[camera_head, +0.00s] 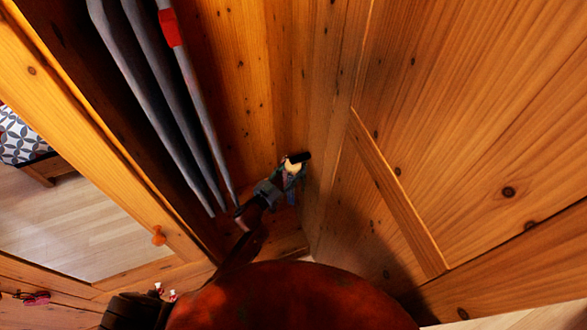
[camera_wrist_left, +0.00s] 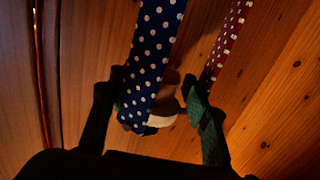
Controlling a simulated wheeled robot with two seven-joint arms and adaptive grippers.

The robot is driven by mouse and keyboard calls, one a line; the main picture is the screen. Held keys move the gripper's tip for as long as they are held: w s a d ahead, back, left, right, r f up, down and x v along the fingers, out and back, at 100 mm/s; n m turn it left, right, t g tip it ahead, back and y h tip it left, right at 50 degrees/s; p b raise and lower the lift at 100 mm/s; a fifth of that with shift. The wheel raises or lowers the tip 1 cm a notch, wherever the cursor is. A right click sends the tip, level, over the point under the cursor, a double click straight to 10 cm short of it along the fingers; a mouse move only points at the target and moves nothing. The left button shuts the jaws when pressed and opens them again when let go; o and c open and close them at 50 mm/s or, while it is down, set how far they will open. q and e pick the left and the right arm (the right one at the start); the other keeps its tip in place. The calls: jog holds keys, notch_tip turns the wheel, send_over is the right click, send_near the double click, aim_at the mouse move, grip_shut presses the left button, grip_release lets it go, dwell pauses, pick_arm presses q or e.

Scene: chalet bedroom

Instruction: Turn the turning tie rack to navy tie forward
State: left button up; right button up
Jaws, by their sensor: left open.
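The turning tie rack (camera_head: 293,166) is small and far down the wardrobe in the head view, with a black end and a pale part. Ties bunch below it, too small to tell apart. My left gripper (camera_head: 268,190) is right beside them. In the left wrist view, the navy tie (camera_wrist_left: 157,50) with white dots hangs between the spread fingers of my open left gripper (camera_wrist_left: 155,98). I cannot tell whether a finger touches it. A red tie (camera_wrist_left: 229,42) with pale dots hangs to the right. A dark green textured piece (camera_wrist_left: 196,104) shows by the right finger. My right gripper is not visible.
Grey hanging garments (camera_head: 160,95) fill the left of the wardrobe. A wooden panel (camera_head: 470,130) closes in the right side. The wardrobe door (camera_head: 60,105) with a round knob (camera_head: 158,236) stands at left, with open floor (camera_head: 75,215) beyond it.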

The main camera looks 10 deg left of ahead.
pick_arm(q)
jog(key=c, duration=1.2)
jog(key=shift+o, duration=0.2)
jog(key=shift+n+t+y, duration=0.3)
jog(key=shift+n+y, duration=0.3)
jog(key=shift+y, duration=0.1)
jog(key=o, duration=1.2)
jog(key=shift+c, duration=0.2)
jog(key=v, duration=1.2)
